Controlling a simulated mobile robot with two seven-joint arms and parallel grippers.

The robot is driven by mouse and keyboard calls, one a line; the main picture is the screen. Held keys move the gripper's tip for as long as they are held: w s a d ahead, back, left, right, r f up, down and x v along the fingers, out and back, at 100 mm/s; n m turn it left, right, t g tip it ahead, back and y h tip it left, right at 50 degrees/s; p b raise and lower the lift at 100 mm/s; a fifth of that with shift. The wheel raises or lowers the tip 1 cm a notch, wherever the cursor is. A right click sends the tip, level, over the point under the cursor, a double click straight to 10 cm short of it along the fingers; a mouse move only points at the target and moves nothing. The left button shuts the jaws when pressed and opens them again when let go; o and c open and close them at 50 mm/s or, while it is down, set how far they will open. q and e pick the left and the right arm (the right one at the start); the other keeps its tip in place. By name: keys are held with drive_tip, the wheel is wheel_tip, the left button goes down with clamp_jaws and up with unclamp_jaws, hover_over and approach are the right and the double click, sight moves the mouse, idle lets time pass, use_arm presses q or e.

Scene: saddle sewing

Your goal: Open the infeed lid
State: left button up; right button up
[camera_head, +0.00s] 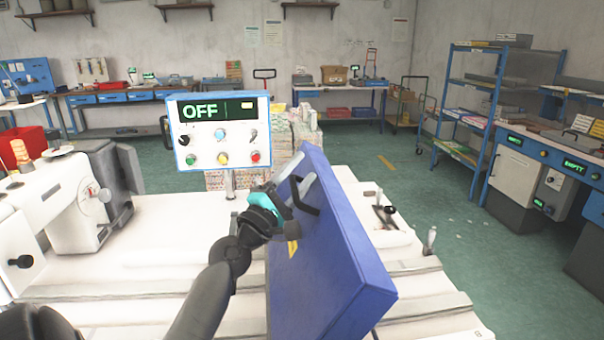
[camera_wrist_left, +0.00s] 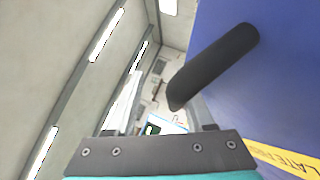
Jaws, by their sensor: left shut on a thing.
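The infeed lid (camera_head: 335,260) is a thick blue panel standing steeply tilted above the white machine table (camera_head: 130,290). Its black bar handle (camera_head: 309,200) is on the face toward my left arm. My left gripper (camera_head: 299,189) is at this handle and shut on it. A yellow label (camera_wrist_left: 280,158) is on the lid's face. The lid's far side is hidden. My right gripper is not in view.
A control panel (camera_head: 219,108) reading OFF stands behind the lid on a post. A white sewing machine (camera_head: 75,200) is at the left. Open floor (camera_head: 480,260) is at the right.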

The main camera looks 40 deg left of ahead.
use_arm(q)
drive_tip(key=shift+a+f, duration=0.1)
drive_tip(key=shift+f, duration=0.5)
drive_tip(key=shift+s+f+b, duration=0.3)
drive_tip(key=shift+s+f, duration=0.1)
drive_tip(key=shift+f, duration=0.1)
drive_tip(key=r+b+v, duration=0.1)
drive_tip(key=b+v, duration=0.5)
drive_tip(key=v, duration=0.7)
drive_tip(key=shift+s+d, duration=0.3)
drive_tip(key=shift+s, duration=0.35)
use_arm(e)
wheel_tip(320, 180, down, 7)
use_arm(q)
drive_tip(key=shift+r, duration=0.1)
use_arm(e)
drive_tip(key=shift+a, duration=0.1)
